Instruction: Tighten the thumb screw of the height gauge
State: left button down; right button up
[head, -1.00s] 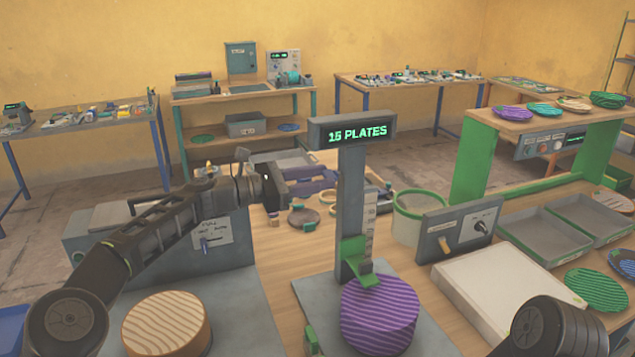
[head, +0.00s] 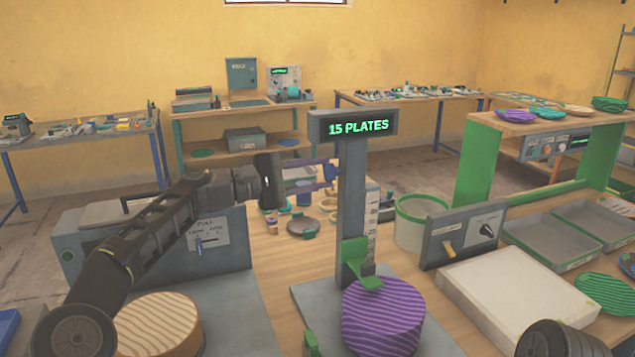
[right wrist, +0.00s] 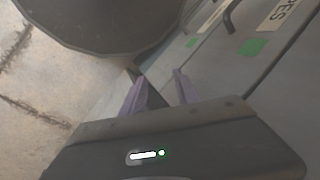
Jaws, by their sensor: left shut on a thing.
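The height gauge (head: 352,215) is a grey post with a display reading "15 PLATES", a scale strip and a green slider arm (head: 356,262). The arm rests on or just over a purple ribbed plate stack (head: 383,318). My left gripper (head: 331,175) reaches the left side of the post, its purple fingers closed there on what seems to be the thumb screw. The screw itself is hidden by the fingers and post. My right gripper (right wrist: 160,92) is open and empty in the right wrist view, above the floor beside a grey box.
A green-rimmed bin (head: 420,222), a switch panel (head: 462,235) and a white slab (head: 515,290) stand right of the gauge. Small parts lie behind it.

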pick_arm(q)
jog(key=m+b, duration=0.6)
jog(key=m, duration=1.7)
jog(key=shift+f, duration=0.15)
dwell(0.3)
jog(key=c, duration=1)
grip_release()
jog(key=shift+o, duration=0.2)
jog(key=b+v, duration=0.2)
jog(key=v, duration=0.5)
jog(key=shift+s+a+b, duration=0.15)
jog(key=shift+a+b, duration=0.2)
jog(key=shift+b, duration=0.05)
